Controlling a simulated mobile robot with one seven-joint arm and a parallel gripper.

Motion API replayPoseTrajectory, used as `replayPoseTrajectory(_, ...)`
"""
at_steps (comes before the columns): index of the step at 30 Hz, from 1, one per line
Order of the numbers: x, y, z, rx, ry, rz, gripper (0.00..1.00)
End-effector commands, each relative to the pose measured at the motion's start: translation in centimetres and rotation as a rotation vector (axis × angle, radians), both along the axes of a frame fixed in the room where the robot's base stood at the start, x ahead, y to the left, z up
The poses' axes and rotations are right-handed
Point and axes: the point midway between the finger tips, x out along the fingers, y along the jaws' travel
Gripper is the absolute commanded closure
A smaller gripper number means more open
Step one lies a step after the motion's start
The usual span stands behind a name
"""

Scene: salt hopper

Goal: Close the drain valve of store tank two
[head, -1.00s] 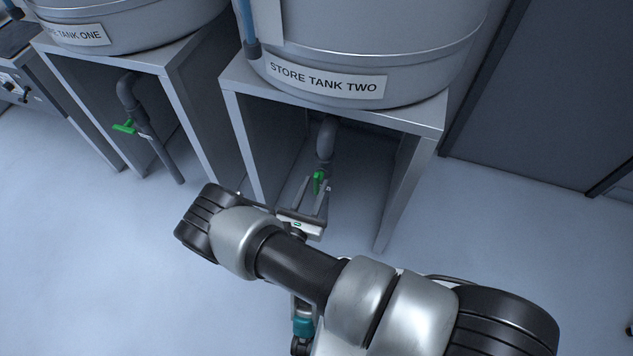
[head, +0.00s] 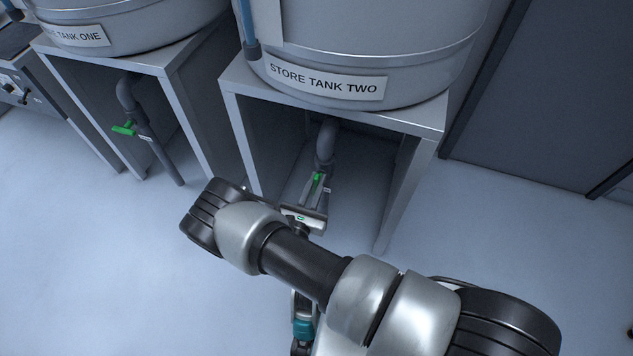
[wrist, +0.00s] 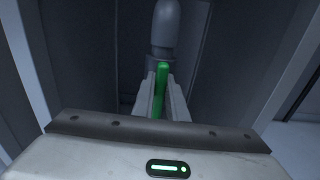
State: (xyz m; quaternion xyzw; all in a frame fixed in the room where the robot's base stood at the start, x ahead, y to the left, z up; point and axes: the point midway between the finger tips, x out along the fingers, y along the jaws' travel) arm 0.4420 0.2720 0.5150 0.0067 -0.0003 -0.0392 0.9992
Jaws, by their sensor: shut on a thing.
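Store tank two (head: 415,75) stands on a grey open-fronted stand, with its name label (head: 326,82) on the front. A grey drain pipe (head: 326,140) comes down beneath it and carries a green valve handle (head: 318,180). My gripper (head: 315,190) is inside the stand's opening, with its fingers shut on the handle. In the wrist view the green handle (wrist: 161,90) lies between the two fingers, pointing from the pipe (wrist: 165,30) towards the gripper body. The valve body is partly hidden.
Store tank one (head: 130,22) stands to the left, with its own drain pipe and a green handle (head: 124,129) turned sideways across the pipe. The stand's legs (head: 400,195) flank my gripper. The floor in front is clear.

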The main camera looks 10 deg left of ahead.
Motion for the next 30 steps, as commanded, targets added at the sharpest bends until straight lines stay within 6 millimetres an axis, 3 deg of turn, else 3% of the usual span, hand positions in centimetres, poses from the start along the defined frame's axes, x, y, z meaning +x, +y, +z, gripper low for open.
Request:
replayPoseTrajectory(11,-0.1,-0.3,0.0,0.194,-0.014,0.001,1.00)
replayPoseTrajectory(30,-0.2,-1.1,-0.4,0.795,-0.060,0.000,1.00)
